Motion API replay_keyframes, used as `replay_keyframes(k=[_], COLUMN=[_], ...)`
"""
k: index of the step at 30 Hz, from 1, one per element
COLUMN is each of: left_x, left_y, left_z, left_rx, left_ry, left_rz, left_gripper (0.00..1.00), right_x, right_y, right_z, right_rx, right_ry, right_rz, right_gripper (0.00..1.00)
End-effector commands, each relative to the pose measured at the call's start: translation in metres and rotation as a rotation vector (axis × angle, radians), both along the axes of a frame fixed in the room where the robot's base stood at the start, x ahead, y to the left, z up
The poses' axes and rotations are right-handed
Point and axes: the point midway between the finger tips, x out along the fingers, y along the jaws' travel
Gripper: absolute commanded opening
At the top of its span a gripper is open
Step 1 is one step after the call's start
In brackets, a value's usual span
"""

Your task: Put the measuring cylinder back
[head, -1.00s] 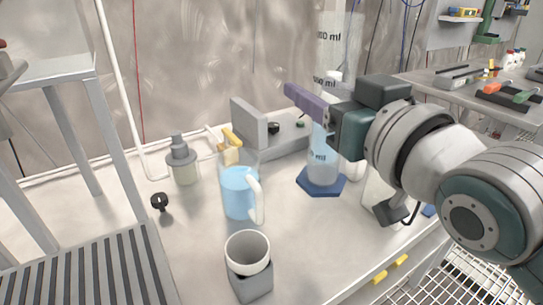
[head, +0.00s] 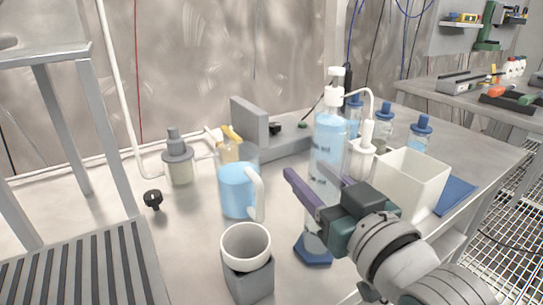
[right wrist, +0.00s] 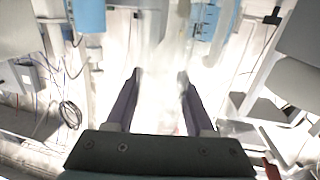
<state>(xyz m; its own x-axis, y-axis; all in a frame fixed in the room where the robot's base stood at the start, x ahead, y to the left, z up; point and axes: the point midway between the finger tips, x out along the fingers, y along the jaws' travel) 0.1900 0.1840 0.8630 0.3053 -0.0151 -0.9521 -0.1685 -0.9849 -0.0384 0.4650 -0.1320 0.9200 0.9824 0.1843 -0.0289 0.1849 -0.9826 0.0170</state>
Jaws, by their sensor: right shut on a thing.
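The measuring cylinder (head: 318,205) is clear, with a blue hexagonal base (head: 313,252). It stands upright in the head view, over the front of the bench. My right gripper (head: 318,178) comes in from the lower right and is shut on its clear body, one purple finger on each side. I cannot tell whether the base touches the bench. The upper part is hard to make out against the blue-filled pump bottle (head: 329,140) behind. In the right wrist view, the two fingers (right wrist: 156,85) stand apart with the pale, see-through body between them. My left gripper is not in view.
A jug of blue liquid (head: 236,190) and a white cup (head: 246,246) on a grey block (head: 250,284) stand close left of the cylinder. A white open bin (head: 410,180) and blue-capped bottles (head: 420,135) stand right, beside a blue mat (head: 456,194). A grey fixture (head: 250,125) is behind.

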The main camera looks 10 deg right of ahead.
Motion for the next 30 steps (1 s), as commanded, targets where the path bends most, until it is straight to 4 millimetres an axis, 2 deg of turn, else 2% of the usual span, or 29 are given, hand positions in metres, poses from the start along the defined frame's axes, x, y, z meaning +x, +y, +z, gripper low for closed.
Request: replay_keyframes(k=[5,6,13,23,26,30], left_x=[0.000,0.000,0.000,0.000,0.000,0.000], left_y=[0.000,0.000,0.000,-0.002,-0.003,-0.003], left_z=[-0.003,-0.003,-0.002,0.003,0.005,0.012], left_rx=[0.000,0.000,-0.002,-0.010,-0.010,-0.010], left_ry=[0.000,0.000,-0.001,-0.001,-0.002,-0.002], left_rz=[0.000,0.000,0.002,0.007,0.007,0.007], left_gripper=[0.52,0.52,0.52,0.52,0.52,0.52], right_x=[0.000,0.000,0.000,0.000,-0.012,-0.039], right_y=[0.000,0.000,0.000,0.000,-0.002,-0.008], right_z=[-0.004,-0.004,-0.003,0.003,0.001,0.002], right_rx=[0.000,0.000,0.000,0.000,-0.001,-0.002], right_ry=[-0.001,0.001,0.001,0.001,0.004,0.007], right_rz=[0.000,0.000,0.000,0.000,0.000,0.000], right_gripper=[0.00,0.56,0.81,0.83,0.83,0.83])
